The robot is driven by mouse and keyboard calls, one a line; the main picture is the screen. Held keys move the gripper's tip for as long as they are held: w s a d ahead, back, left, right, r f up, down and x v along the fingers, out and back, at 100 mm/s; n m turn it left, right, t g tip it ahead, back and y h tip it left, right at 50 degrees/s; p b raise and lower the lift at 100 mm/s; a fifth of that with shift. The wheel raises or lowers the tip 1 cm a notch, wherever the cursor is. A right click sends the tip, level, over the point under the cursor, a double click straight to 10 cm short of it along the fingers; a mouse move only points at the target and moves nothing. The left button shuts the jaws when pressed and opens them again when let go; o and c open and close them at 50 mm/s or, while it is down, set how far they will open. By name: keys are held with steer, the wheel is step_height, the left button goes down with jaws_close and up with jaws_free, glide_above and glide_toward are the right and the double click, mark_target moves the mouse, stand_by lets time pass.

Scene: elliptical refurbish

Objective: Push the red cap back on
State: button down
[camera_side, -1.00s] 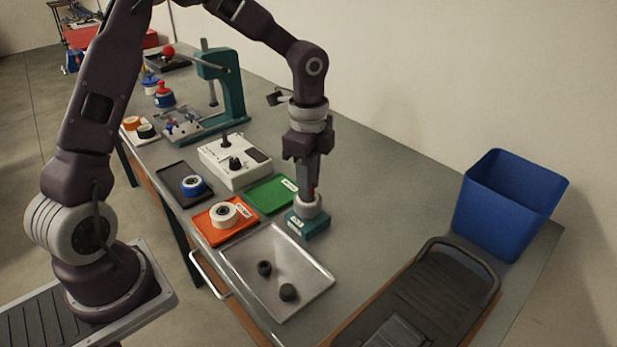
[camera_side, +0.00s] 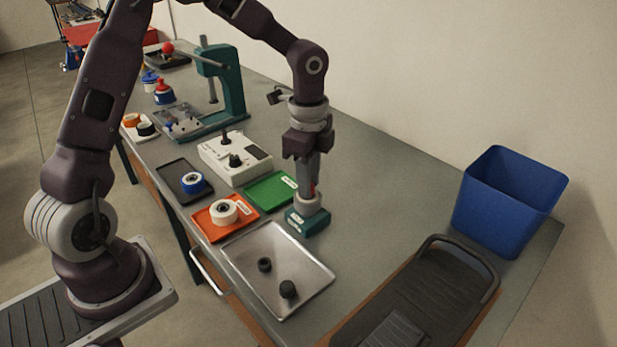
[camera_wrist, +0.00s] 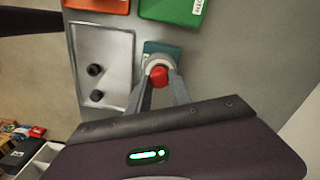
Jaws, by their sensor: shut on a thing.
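The red cap (camera_wrist: 158,75) is between the fingertips of my gripper (camera_wrist: 159,82) in the wrist view. My gripper is shut on it. A white round part (camera_wrist: 157,60) sits right under the cap, on a teal block (camera_side: 308,221). The block also shows in the wrist view (camera_wrist: 150,47). In the side view my gripper (camera_side: 311,188) points straight down over the white part, and only a sliver of red shows between the fingers. I cannot tell whether the cap is fully seated on the white part.
A metal tray (camera_side: 305,262) with two dark round parts lies in front left of the block. A green tray (camera_side: 268,192) and an orange tray (camera_side: 212,233) lie to the left. A blue bin (camera_side: 505,205) stands at right. The bench behind the block is clear.

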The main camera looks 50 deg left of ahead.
steer(key=shift+f, duration=0.45)
stand_by(0.4)
steer(key=c, duration=1.1)
jaws_free()
step_height(320, 180, up, 7)
steer(key=shift+f, duration=0.15)
steer(key=shift+s+r, duration=0.1)
steer(key=shift+r, duration=0.2)
steer(key=s+d+r+n+t, duration=0.1)
steer(key=s+r+n, duration=0.3)
steer(key=s, duration=0.7)
steer(key=s+d+r+n+t, duration=0.1)
steer(key=s+r+n+t, duration=0.3)
steer(key=s+n, duration=0.5)
steer(key=s+r, duration=0.1)
steer(key=s, duration=0.2)
steer(key=shift+s+n+t, duration=0.15)
steer(key=shift+n+t, duration=0.15)
